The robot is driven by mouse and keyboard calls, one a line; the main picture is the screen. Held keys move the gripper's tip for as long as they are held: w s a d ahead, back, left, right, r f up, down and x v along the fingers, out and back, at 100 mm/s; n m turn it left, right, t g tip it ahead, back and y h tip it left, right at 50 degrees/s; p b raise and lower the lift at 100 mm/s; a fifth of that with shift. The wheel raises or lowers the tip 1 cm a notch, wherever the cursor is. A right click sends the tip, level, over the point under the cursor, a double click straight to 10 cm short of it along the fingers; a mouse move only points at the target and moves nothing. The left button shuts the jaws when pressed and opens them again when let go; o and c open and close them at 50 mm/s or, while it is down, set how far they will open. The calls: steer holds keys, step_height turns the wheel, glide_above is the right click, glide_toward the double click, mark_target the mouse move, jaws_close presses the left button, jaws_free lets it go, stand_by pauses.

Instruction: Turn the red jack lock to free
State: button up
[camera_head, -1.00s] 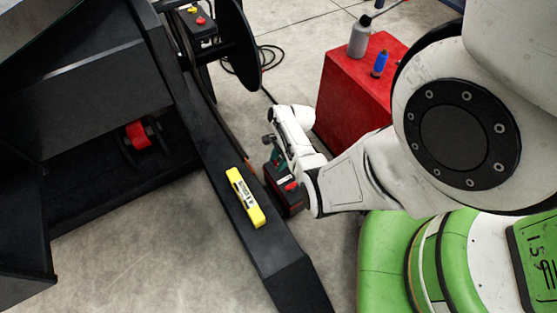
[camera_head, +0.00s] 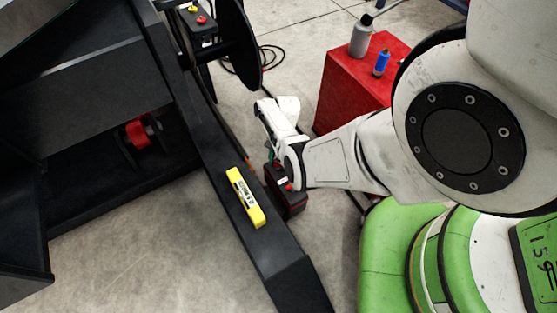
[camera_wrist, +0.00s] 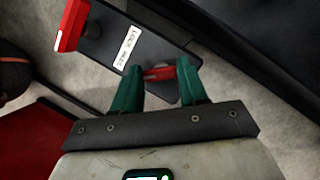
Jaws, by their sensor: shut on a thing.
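The red jack lock (camera_wrist: 160,73) is a small red lever on a dark panel, seen between my fingers in the wrist view. My gripper (camera_wrist: 160,78) has two green fingers, one on each side of the lever, shut on it. The fingers partly cover its ends. A white label (camera_wrist: 127,48) with dark lettering, too small to read surely, lies on the panel to the left. In the head view my gripper is mostly hidden behind my white wrist, by a dark box with red parts (camera_head: 287,190).
A yellow level (camera_head: 246,197) lies on the black beam (camera_head: 285,265) left of my wrist. A red cabinet (camera_head: 345,95) with a grey bottle (camera_head: 360,40) and a blue can (camera_head: 381,63) stands behind. A red block (camera_wrist: 70,28) is on the panel's left end.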

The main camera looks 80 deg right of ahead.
steer(key=n+g, duration=0.1)
steer(key=n, duration=0.3)
steer(key=shift+w+n+g, duration=0.15)
steer(key=shift+n+g, duration=0.15)
steer(key=shift+g, duration=0.1)
steer(key=n+g, duration=0.1)
steer(key=n, duration=0.1)
steer(key=n+h, duration=0.1)
steer(key=n, duration=0.2)
steer(key=shift+w+g, duration=0.1)
steer(key=shift+g, duration=0.3)
steer(key=shift+n, duration=0.3)
steer(key=o, duration=1.1)
steer(key=shift+c, duration=0.2)
